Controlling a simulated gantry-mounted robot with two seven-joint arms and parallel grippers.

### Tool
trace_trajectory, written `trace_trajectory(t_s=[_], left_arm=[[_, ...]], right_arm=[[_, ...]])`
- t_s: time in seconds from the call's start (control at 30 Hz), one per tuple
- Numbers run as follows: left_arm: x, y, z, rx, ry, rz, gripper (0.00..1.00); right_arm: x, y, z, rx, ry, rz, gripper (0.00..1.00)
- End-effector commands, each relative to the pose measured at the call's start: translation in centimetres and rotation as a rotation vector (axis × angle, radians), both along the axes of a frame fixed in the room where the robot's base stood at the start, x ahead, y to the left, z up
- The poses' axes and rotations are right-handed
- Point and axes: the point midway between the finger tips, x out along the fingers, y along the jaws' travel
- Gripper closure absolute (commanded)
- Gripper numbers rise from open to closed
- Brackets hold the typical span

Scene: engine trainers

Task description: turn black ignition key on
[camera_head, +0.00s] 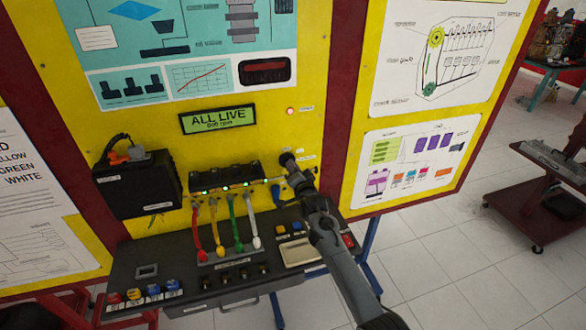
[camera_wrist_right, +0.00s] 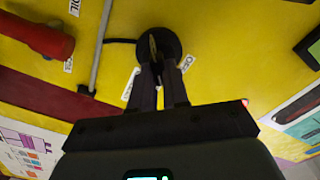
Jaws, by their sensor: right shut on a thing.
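The black ignition switch (camera_wrist_right: 170,36) is a round black piece on the yellow panel, with a thin key (camera_wrist_right: 153,45) standing at its middle in the right wrist view. My right gripper (camera_wrist_right: 160,75) has its two dark fingers close together at the key, shut on it. In the head view my right gripper (camera_head: 290,166) reaches up to the panel, right of the black block with the lit green lights, and covers most of the switch. The key's exact angle cannot be told. My left gripper is not in view.
A display (camera_head: 217,118) reads "ALL LIVE" with an rpm line. A red light (camera_head: 290,111) glows at its right. Red, green, yellow and white plugs (camera_head: 238,246) stand below the black block (camera_head: 227,180). A black box (camera_head: 138,184) is at left. A grey rod and red part show in the wrist view.

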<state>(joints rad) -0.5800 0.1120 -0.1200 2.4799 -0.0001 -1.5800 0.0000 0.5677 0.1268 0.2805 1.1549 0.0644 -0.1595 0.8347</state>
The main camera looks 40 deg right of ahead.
Motion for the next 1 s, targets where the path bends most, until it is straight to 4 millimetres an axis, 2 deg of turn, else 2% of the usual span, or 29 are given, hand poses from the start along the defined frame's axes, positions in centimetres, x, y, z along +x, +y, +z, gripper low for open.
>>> trace_trajectory(t_s=[0.33,0.87,0.9,1.0], left_arm=[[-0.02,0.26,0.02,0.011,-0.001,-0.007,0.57],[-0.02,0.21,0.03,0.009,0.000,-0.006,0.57],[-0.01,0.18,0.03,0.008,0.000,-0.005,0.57],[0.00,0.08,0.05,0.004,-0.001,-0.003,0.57]], right_arm=[[-0.02,-0.01,-0.12,0.137,-0.052,0.001,1.00],[-0.03,-0.07,-0.14,0.162,-0.062,0.000,1.00],[-0.03,-0.07,-0.14,0.161,-0.062,0.000,0.82],[-0.03,-0.07,-0.13,0.161,-0.062,0.000,0.67]])
